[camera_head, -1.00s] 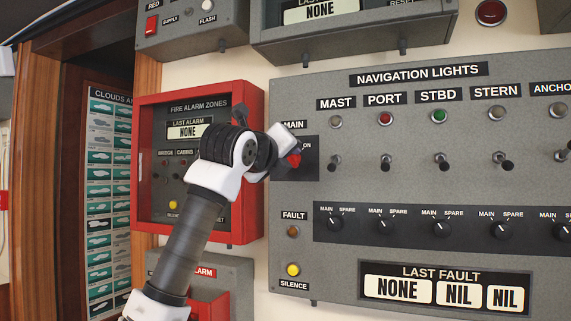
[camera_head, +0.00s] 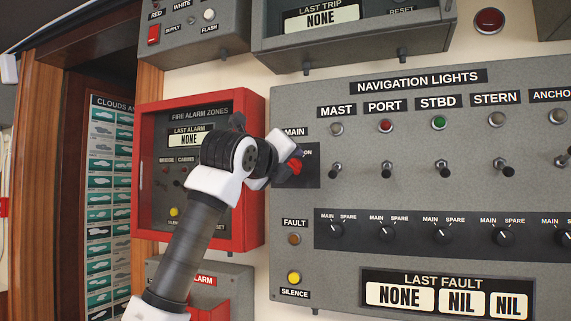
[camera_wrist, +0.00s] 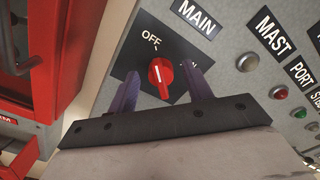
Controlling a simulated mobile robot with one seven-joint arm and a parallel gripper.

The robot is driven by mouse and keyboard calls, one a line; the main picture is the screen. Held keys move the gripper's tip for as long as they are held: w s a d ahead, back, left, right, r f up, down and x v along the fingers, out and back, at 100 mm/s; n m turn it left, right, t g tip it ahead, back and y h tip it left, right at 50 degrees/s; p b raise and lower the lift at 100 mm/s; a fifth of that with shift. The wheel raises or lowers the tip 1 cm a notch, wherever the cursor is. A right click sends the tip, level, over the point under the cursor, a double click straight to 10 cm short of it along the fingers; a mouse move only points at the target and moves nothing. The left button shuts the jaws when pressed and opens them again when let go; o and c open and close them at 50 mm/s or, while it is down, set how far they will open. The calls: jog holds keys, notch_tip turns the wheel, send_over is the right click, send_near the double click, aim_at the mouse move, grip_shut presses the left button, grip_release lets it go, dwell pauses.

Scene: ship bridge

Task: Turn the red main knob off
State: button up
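The red main knob (camera_wrist: 161,76) sits on a dark plate below the MAIN label. In the wrist view its white pointer line runs nearly straight up the picture, close to the OFF label. The ON label is partly hidden by a finger. My gripper (camera_wrist: 163,88) is open, with one purple finger on each side of the knob and a visible gap on both sides. In the head view the knob (camera_head: 295,165) shows as a small red patch beside my gripper (camera_head: 288,157), whose fingers are mostly hidden there.
The grey navigation lights panel (camera_head: 400,268) carries toggle switches, lamps and small selector knobs to the right. The red fire alarm box (camera_head: 251,215) protrudes at the left, behind my arm. A grey unit (camera_head: 275,52) overhangs above.

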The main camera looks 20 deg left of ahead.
jog(key=s+b, duration=0.4)
jog(key=s, duration=0.9)
jog(key=shift+s+a, duration=0.2)
jog(key=shift+s, duration=0.2)
